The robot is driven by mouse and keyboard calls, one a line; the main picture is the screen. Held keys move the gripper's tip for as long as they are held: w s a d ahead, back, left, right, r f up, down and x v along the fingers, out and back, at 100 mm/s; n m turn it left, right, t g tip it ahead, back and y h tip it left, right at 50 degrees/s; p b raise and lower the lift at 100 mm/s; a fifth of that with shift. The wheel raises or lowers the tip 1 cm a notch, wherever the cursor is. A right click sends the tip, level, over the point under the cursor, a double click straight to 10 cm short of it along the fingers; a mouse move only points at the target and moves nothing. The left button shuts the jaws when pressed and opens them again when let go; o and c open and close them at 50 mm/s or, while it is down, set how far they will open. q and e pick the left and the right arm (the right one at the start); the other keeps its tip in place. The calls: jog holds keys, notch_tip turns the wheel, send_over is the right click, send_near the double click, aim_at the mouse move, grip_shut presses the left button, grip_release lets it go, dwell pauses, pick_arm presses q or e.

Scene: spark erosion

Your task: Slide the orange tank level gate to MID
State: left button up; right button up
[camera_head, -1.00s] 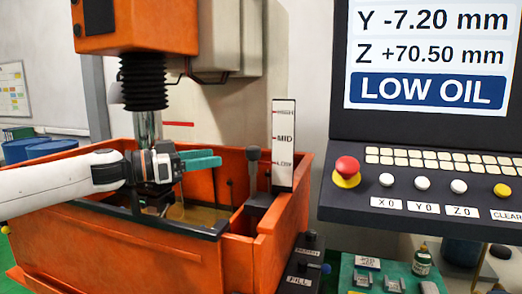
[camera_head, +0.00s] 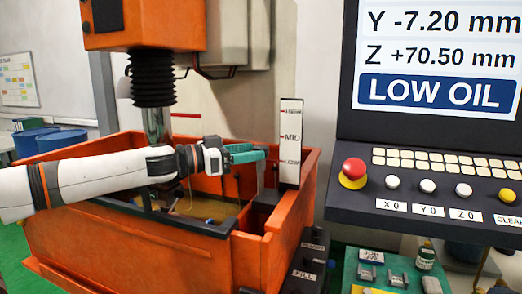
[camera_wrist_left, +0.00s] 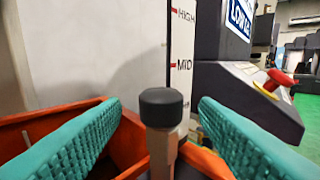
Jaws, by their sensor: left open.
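The orange tank (camera_head: 150,235) stands below the machine head. The level scale (camera_head: 291,115) rises at its back right, marked with a high mark, MID and LOW. The gate's black-topped handle (camera_wrist_left: 161,105) stands upright in the left wrist view, below the MID mark. My left gripper (camera_head: 258,153) is open, its teal fingers beside the LOW mark over the tank. In the wrist view one finger (camera_wrist_left: 75,145) is on each side of the handle, with visible gaps. In the head view the fingers mostly hide the handle. My right gripper is not in view.
The control panel (camera_head: 430,175) with a red stop button (camera_head: 353,172) is to the right; its screen (camera_head: 435,55) reads LOW OIL. The machine's quill (camera_head: 157,125) hangs over the tank behind my left arm. A green tray (camera_head: 350,275) with small parts is at lower right.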

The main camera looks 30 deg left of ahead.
pick_arm(q)
jog(key=shift+x, duration=1.9)
jog(key=shift+s, duration=0.1)
